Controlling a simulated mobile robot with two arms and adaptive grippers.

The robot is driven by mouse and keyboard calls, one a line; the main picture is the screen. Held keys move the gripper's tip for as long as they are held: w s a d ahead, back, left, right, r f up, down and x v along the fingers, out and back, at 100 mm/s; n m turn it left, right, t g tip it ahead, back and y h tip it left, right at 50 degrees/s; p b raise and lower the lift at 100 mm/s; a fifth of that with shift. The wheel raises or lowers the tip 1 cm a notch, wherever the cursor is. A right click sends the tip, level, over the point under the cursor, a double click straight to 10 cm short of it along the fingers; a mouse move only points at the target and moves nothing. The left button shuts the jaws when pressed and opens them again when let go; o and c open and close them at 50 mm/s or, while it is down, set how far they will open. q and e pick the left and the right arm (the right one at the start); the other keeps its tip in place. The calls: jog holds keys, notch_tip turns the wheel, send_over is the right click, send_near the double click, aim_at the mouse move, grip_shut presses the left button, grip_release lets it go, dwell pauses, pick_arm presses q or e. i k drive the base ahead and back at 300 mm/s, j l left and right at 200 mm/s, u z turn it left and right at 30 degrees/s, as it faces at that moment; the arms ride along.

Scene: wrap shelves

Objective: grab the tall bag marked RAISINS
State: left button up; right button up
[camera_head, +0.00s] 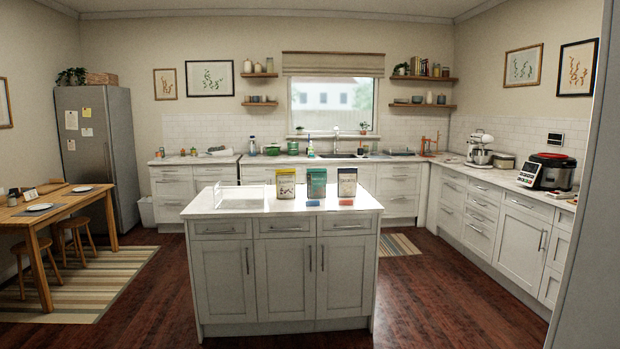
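Three upright bags stand in a row on the white kitchen island (210,207): a yellow bag (286,184) with a pale label on the left, a teal bag (316,183) in the middle, and a dark blue and cream bag (347,182) on the right. Their lettering is too small to read, so I cannot tell which one is marked RAISINS. Neither of my grippers is in view.
Small coloured tags lie before the bags. A clear or white tray (240,196) sits on the island's left. Dark wood floor (430,290) is open around the island. A dining table (60,208) with stools stands left; counters (500,184) line the right.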

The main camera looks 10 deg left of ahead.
aim_at(285, 178)
jog(key=i+j, duration=0.3)
jog(key=i, duration=0.2)
jog(key=i+j, duration=0.3)
jog(key=i, duration=0.2)
jog(key=i+j, duration=0.3)
jog(key=i, duration=0.2)
jog(key=i+j, duration=0.3)
jog(key=i, duration=0.15)
jog(key=i+j+u, duration=0.1)
jog(key=i+j, duration=0.2)
jog(key=i, duration=0.2)
